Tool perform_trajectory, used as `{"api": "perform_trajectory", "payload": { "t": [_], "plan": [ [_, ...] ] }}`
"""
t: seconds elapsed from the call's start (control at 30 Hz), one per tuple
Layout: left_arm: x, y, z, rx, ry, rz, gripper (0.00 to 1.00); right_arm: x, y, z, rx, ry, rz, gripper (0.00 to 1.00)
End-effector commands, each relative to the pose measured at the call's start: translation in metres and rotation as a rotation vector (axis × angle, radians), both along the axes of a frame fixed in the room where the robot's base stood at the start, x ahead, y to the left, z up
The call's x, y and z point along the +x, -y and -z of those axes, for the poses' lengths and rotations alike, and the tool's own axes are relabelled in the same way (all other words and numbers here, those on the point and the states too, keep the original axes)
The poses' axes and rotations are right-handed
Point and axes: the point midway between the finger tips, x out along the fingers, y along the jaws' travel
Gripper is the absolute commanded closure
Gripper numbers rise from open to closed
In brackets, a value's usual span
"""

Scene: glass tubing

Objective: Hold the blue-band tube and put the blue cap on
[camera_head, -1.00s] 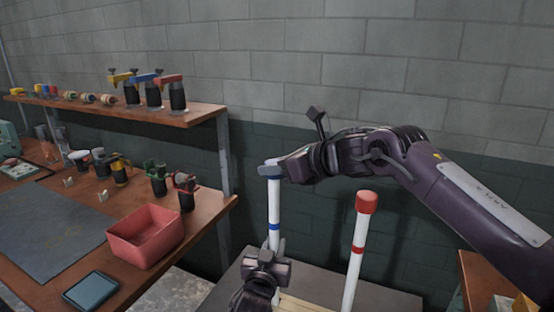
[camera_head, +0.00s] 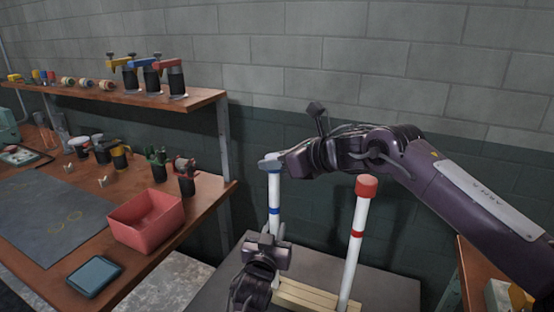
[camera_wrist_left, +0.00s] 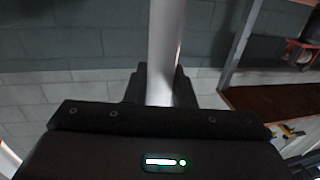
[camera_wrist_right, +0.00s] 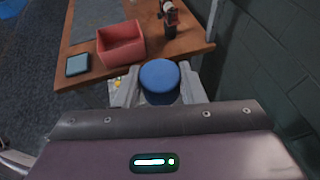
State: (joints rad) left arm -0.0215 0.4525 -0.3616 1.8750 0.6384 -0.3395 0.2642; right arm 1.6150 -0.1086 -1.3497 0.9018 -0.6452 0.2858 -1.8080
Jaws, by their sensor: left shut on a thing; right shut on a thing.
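The blue-band tube (camera_head: 274,195) is white with a blue ring and stands upright in the head view. My left gripper (camera_head: 273,236) is shut on it below the blue ring. In the left wrist view, the tube (camera_wrist_left: 164,45) runs between the fingers. My right gripper (camera_head: 272,164) is at the tube's top end. In the right wrist view, it is shut on the blue cap (camera_wrist_right: 159,80), seen from above between the fingers. The head view shows the cap and tube top together, but the gripper hides whether the cap is fully seated.
A second white tube (camera_head: 354,245) with a red band and red cap (camera_head: 366,186) stands right of the blue-band tube. Wooden strips (camera_head: 305,297) lie at the tubes' base. A pink bin (camera_head: 146,222) and tablet (camera_head: 95,277) rest on the left bench.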

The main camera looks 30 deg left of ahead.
Motion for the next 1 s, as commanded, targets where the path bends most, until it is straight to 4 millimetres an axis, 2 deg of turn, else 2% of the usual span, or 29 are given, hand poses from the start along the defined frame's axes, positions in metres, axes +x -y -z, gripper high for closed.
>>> {"api": "perform_trajectory", "payload": {
  "t": [0.13,0.17,0.33,0.6,0.73,0.87,1.0],
  "plan": [
    [0.0,0.0,0.0,0.0,-0.001,0.0,1.0,0.0,0.0,0.0,0.0,0.0,0.0,0.85],
    [0.0,0.0,0.0,0.0,-0.001,0.0,1.0,0.0,0.0,0.0,0.0,0.0,0.0,0.61],
    [0.0,0.0,0.0,0.0,-0.001,0.0,1.0,0.0,0.0,0.0,0.0,0.0,0.0,0.39],
    [0.0,0.0,0.0,0.0,-0.001,0.0,1.0,0.0,0.0,0.0,0.0,0.0,0.0,0.38],
    [0.0,0.0,0.0,0.0,-0.001,0.0,1.0,0.0,0.008,-0.003,0.0,0.001,0.002,0.38],
    [0.0,0.0,0.0,0.0,-0.001,0.0,1.0,-0.003,0.024,-0.01,0.0,0.0,0.002,0.38],
    [0.0,0.0,0.0,0.001,-0.001,0.0,1.0,-0.008,0.052,-0.022,0.001,0.001,0.003,0.38]
  ]
}}
